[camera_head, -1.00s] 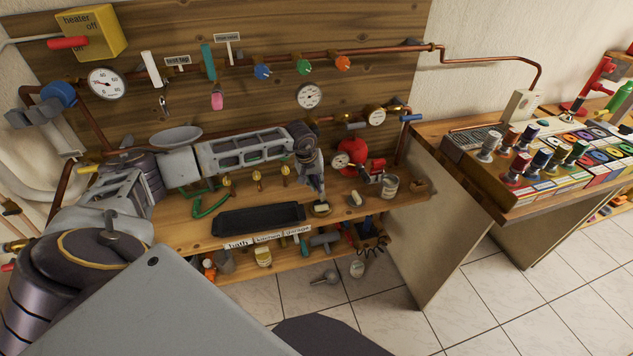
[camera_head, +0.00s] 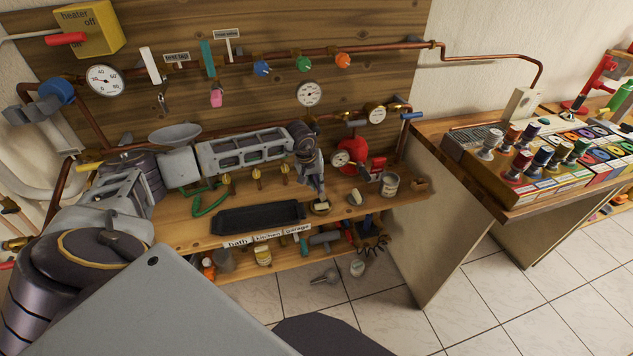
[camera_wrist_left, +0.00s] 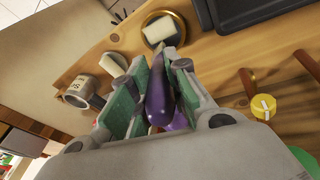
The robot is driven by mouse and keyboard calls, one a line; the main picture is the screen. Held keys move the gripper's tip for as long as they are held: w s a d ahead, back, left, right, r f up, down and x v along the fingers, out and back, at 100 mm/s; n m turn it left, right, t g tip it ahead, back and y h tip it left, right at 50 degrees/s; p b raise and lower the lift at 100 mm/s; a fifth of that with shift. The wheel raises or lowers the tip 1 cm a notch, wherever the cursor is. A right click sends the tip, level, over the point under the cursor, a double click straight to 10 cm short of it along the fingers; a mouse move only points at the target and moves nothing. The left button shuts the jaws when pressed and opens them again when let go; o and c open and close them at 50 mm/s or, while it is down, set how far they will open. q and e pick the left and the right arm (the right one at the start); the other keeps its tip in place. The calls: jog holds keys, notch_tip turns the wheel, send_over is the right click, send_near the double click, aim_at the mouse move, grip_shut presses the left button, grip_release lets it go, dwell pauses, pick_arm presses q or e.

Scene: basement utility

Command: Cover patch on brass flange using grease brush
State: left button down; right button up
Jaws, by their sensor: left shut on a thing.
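My left gripper (camera_head: 314,178) is above the front of the wooden shelf, with the arm reaching in from the left. It is shut on the grease brush, whose purple handle (camera_wrist_left: 160,105) shows between the green finger pads in the left wrist view. The brush's bristle end is hard to make out. The brass flange (camera_head: 321,211) lies on the shelf just below the gripper. It also shows in the left wrist view (camera_wrist_left: 180,24) as a round brass ring with a cream patch (camera_wrist_left: 159,30) at its middle. I cannot tell whether the brush touches it. My right gripper is not in view.
A dark tray (camera_head: 258,217) lies left of the flange. A pale block (camera_head: 355,198) and a metal tin (camera_head: 389,184) stand to its right. A red round object with a gauge (camera_head: 352,155) and several brass valves (camera_head: 257,178) are behind. A lower shelf (camera_head: 290,277) holds small items.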

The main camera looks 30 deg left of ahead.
pick_arm(q)
jog(key=shift+f, duration=0.1)
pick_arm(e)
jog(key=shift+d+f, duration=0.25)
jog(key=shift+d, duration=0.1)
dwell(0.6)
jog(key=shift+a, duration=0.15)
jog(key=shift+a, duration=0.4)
pick_arm(q)
jog(key=shift+a+b, duration=0.1)
jog(key=shift+b, duration=0.25)
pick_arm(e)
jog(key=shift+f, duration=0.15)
pick_arm(q)
jog(key=shift+w+a, duration=0.3)
jog(key=shift+w, duration=0.05)
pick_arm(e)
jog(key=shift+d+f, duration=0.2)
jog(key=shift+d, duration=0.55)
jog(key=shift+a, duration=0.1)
